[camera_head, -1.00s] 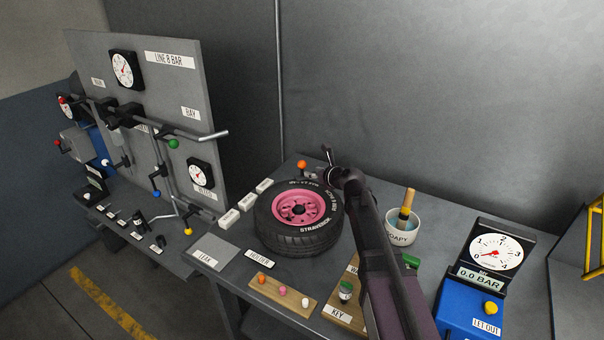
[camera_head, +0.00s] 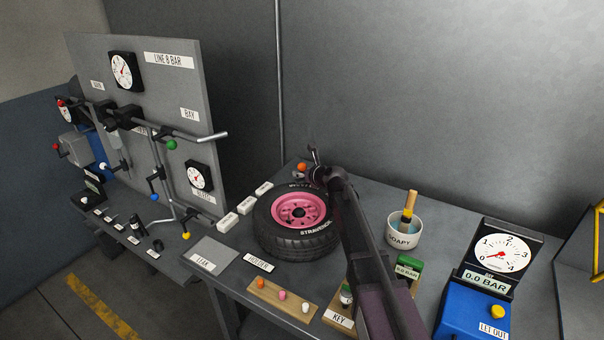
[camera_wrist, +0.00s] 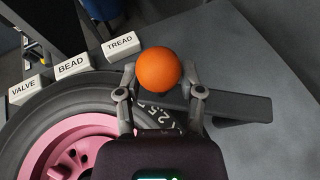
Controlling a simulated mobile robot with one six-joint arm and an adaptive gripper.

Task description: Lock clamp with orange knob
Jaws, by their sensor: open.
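The orange knob (camera_wrist: 158,69) is a round ball in the upper middle of the wrist view. It also shows in the head view (camera_head: 302,167), at the back edge of the bench beside the tyre. My gripper (camera_wrist: 160,82) is open, with one finger on each side of the knob; contact cannot be told. In the head view my gripper (camera_head: 314,156) is at the knob, just to its right. A dark flat bar (camera_wrist: 235,105) extends right under the knob; the rest of the clamp is hidden. The tyre with a pink rim (camera_head: 300,222) lies flat on the bench.
White blocks labelled VALVE (camera_wrist: 26,90), BEAD (camera_wrist: 73,66) and TREAD (camera_wrist: 121,46) stand left of the tyre. A soapy bowl (camera_head: 404,234) and a blue gauge box (camera_head: 470,308) stand to the right.

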